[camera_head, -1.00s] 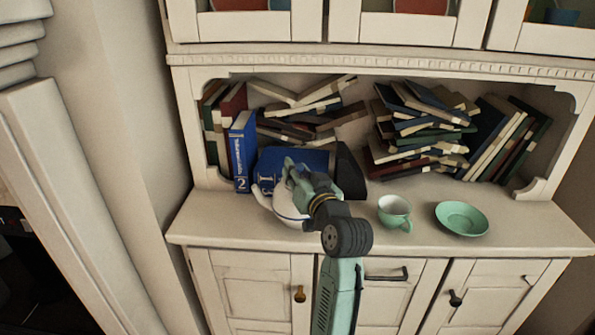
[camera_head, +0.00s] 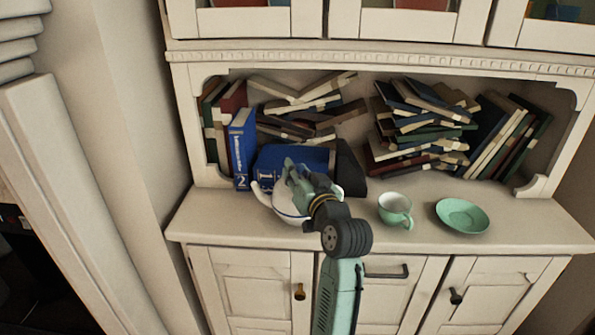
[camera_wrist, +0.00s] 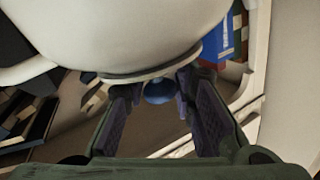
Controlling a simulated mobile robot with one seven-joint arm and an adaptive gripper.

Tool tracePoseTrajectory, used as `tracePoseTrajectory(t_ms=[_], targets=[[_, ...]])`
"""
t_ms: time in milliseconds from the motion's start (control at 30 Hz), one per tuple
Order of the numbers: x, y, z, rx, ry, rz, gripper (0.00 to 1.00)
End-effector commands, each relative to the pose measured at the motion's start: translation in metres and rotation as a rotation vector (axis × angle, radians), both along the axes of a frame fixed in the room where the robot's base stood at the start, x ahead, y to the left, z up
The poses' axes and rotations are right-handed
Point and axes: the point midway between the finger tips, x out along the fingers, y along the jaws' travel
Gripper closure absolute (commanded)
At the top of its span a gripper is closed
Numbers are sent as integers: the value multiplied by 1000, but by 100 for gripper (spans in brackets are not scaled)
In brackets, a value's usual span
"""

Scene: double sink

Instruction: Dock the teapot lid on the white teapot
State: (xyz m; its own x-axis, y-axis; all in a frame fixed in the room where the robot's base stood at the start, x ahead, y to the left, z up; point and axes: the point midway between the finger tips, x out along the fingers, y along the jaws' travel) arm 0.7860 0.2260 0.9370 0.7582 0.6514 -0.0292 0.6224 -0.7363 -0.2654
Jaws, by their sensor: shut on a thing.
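The white teapot (camera_head: 283,208) stands on the cabinet counter at the left, partly hidden behind my gripper and arm. Its white body (camera_wrist: 125,28) fills the top of the wrist view. My gripper (camera_head: 290,172) is at the top of the teapot, pointing away from me. In the wrist view my gripper (camera_wrist: 158,93) has its fingers on both sides of a blue knob (camera_wrist: 158,92), which looks like that of the teapot lid. A pale rim shows just above the knob. I cannot tell whether the lid is seated.
A green cup (camera_head: 395,208) and a green saucer (camera_head: 462,215) stand on the counter to the right. A blue book (camera_head: 242,150) and a lying blue volume (camera_head: 292,160) are close behind the teapot. Stacked books (camera_head: 425,125) fill the shelf. The counter's right end is clear.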

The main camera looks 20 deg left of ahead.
Motion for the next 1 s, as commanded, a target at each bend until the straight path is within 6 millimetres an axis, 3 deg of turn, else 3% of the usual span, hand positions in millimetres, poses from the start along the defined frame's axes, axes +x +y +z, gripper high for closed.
tracePoseTrajectory(t_ms=[100, 133, 233, 567, 1000], targets=[[0, 0, -3, 0, 0, 0, 100], [0, 0, -2, 1, -1, 0, 74], [0, 0, -2, 0, 0, 0, 68], [-1, -2, -2, 0, 0, -1, 68], [-27, -24, -1, 1, 0, -2, 68]])
